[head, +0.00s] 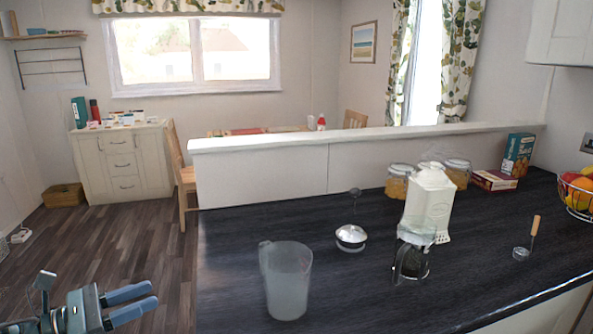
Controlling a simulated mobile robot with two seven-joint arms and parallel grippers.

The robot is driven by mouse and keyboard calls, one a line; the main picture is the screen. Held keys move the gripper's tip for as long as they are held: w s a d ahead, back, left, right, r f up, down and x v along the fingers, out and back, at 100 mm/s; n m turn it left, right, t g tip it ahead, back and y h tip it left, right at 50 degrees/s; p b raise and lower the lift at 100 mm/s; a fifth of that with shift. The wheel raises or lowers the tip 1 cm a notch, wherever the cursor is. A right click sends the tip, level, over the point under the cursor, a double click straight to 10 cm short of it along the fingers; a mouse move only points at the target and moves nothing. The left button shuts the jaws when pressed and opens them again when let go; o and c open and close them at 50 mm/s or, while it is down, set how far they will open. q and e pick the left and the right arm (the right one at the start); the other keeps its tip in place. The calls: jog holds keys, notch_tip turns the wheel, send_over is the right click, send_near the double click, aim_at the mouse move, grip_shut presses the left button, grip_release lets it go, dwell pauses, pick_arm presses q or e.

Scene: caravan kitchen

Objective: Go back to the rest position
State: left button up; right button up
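My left gripper (152,295) is in the lower left of the head view, over the wooden floor and left of the counter. Its two blue-grey fingers point right with a gap between them, and nothing shows between them. It is apart from everything on the counter. My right gripper is not in view. On the dark counter (345,285) a frosted jug (287,282) stands upright near the left end. A metal lid with a plunger rod (351,235) lies behind it to the right. A dark-banded glass vessel (411,261) is in front of a white carton-shaped container (430,203).
A small tool with a wooden handle (534,228), jars (399,182), boxes (518,154) and a wire fruit basket (580,195) are on the counter's right side. A raised ledge (300,141) runs along its back.

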pick_arm(q)
jog(key=s+d+f+m+y+p, duration=0.2)
jog(key=s+d+f+m+y, duration=0.3)
jog(key=s+f+m, duration=0.4)
jog(key=s+d+f+m+y+p, duration=0.3)
jog(key=s+d+f+m+y, duration=0.3)
jog(key=m, duration=1.3)
jog(key=s+d+f, duration=0.1)
jog(key=s+f, duration=0.2)
jog(key=f, duration=0.3)
jog(key=shift+s+d, duration=0.15)
jog(key=shift+d, duration=0.2)
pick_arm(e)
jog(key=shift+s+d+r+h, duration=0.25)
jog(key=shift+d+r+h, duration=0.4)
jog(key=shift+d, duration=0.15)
pick_arm(q)
jog(key=shift+f, duration=0.1)
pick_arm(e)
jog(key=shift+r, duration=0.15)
